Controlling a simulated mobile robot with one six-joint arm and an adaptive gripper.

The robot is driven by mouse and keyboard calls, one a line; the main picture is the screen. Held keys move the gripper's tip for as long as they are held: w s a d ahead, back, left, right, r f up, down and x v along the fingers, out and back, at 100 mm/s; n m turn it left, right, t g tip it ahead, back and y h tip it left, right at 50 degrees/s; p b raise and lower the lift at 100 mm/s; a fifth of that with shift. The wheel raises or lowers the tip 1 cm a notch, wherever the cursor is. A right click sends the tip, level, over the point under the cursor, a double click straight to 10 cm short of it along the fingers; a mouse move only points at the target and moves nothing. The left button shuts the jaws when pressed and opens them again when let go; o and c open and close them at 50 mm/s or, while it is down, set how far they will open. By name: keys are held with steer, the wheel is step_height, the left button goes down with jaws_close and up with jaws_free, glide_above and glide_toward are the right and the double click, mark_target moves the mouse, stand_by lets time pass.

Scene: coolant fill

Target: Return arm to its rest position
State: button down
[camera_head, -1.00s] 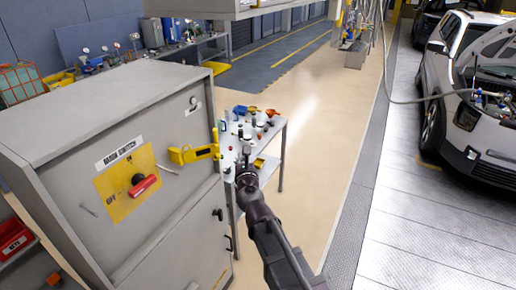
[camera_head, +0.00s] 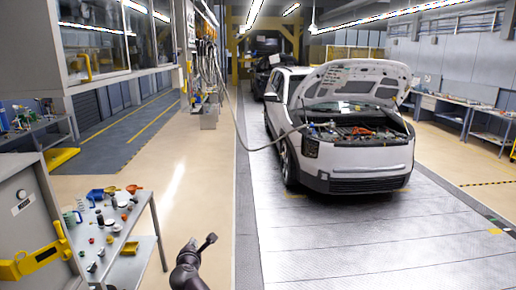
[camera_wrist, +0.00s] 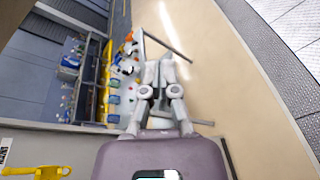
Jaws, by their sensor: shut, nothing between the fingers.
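My gripper (camera_head: 209,241) shows at the bottom centre of the head view, at the end of my dark arm. It is over the beige floor, to the right of the grey trolley table. In the wrist view my gripper (camera_wrist: 160,72) has its fingers close together, with nothing seen held between them. Most of my arm is below the edge of the head view.
The trolley table (camera_head: 140,222) holds several bottles, caps and funnels. A grey cabinet (camera_head: 38,215) with a yellow bracket (camera_head: 35,262) stands at the left. A white car (camera_head: 350,150) with its hood up stands at the right. The floor between is clear.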

steer(key=d+f+m+g+h+b, duration=0.3)
steer(key=d+f+m, duration=0.4)
steer(key=d, duration=0.5)
steer(key=d+f+m+g+h+b, duration=0.2)
steer(key=d+f+m+g, duration=0.2)
steer(key=d+f+m, duration=0.6)
steer(key=s+d+f+m+g+y+b, duration=0.1)
steer(key=s+d+f+m+g+b, duration=0.2)
steer(key=s+d, duration=0.4)
steer(key=s+d+f+m+g+y+b, duration=0.2)
steer(key=s+d+f+m+g+b, duration=0.1)
steer(key=s+d+f+m+g, duration=0.2)
steer(key=s+d+f+m, duration=0.1)
steer(key=s+d+m, duration=0.1)
steer(key=d+m, duration=0.1)
steer(key=shift+s+d+f+b, duration=0.15)
steer(key=shift+d+f+b, duration=0.1)
steer(key=shift+f+b, duration=0.1)
